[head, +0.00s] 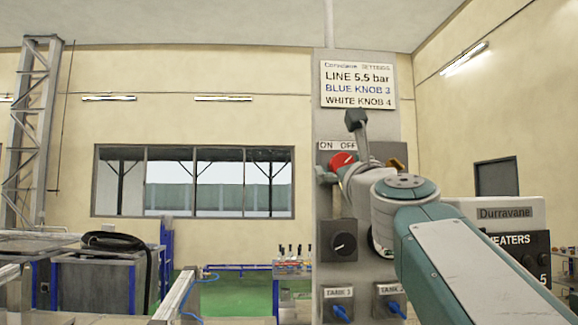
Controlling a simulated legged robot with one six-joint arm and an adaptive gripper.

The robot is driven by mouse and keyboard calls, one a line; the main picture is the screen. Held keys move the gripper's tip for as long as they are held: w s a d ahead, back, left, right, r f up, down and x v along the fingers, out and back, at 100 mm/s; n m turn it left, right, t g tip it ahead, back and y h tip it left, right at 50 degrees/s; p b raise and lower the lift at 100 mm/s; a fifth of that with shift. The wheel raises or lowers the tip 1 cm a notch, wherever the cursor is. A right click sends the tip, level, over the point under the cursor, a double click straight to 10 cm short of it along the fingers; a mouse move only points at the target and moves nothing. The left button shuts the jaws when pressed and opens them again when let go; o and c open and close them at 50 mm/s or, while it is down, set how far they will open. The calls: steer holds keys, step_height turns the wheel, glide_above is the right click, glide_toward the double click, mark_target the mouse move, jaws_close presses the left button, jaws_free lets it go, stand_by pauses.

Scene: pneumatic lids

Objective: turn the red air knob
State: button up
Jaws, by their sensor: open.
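The red air knob (342,160) is on the grey panel (330,232), beside the ON and OFF labels. My gripper (341,147) is at the knob, at the end of my arm, which reaches in from the lower right. One dark finger stands above the knob, spread away from it. A grey part shows at the knob's lower left, perhaps the other finger. The gripper is open. My wrist covers the knob's lower right, and I cannot tell whether a finger touches it.
A settings sign (358,85) hangs above. A black knob (343,245) and blue tank valves (340,311) sit lower on the panel. A heaters box (519,245) is at the right. A grey tank (105,275) and a metal rail (176,295) stand left.

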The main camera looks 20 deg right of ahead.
steer(key=shift+s, duration=0.1)
steer(key=c, duration=1.2)
steer(key=shift+o, duration=0.2)
steer(key=shift+n+y, duration=0.3)
steer(key=shift+n, duration=0.1)
steer(key=n+y, duration=0.1)
steer(key=n, duration=0.1)
steer(key=n+y, duration=0.1)
steer(key=n, duration=0.2)
steer(key=shift+d+g, duration=0.1)
steer(key=shift+g, duration=0.2)
steer(key=n+g+y, duration=0.1)
steer(key=n+y, duration=0.1)
steer(key=n, duration=0.3)
steer(key=shift+n, duration=0.3)
steer(key=n+g, duration=0.2)
steer(key=n, duration=0.2)
steer(key=shift+n+y, duration=0.3)
steer(key=shift+y, duration=0.1)
steer(key=shift+f+n+g, duration=0.15)
steer(key=shift+n+g, duration=0.75)
steer(key=shift+n, duration=1.2)
